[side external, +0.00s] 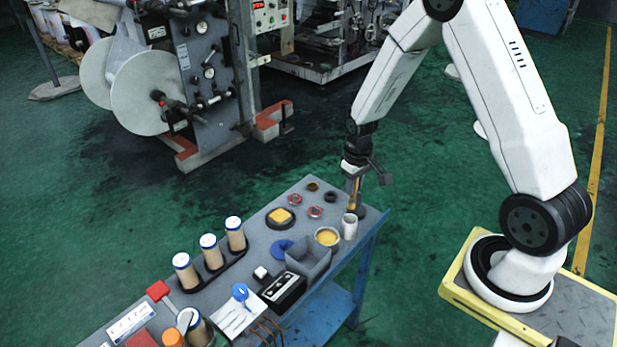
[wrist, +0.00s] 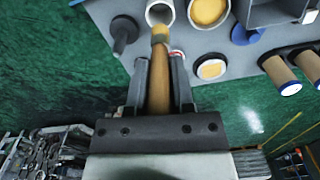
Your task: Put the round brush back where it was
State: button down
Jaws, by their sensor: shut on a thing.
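The round brush (wrist: 158,92) has a wooden handle and a pale tip. My gripper (wrist: 160,65) is shut on its handle, with the brush between the two fingers. In the side view my gripper (side external: 356,172) is over the far right corner of the table, and the brush (side external: 353,192) points downward. A white cup (side external: 349,229) stands upright just below it; the wrist view also shows the cup (wrist: 153,18), with the brush tip at the near edge of its mouth. I cannot tell whether the tip is inside the cup or just above it.
A jar of yellow stuff (side external: 327,236) stands close left of the cup, beside a grey bin (side external: 305,261). A dark round base with a post (wrist: 122,38) is on the cup's other side. Small red-rimmed discs (side external: 315,212) and several tan spools (side external: 209,252) are farther left.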

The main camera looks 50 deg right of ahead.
aim_at(352, 209)
jog(key=shift+f, duration=2.9)
jog(key=shift+f, duration=0.1)
jog(key=shift+f, duration=2)
jog(key=shift+f, duration=0.1)
jog(key=shift+c, duration=2.4)
grip_release()
jog(key=shift+r, duration=6.1)
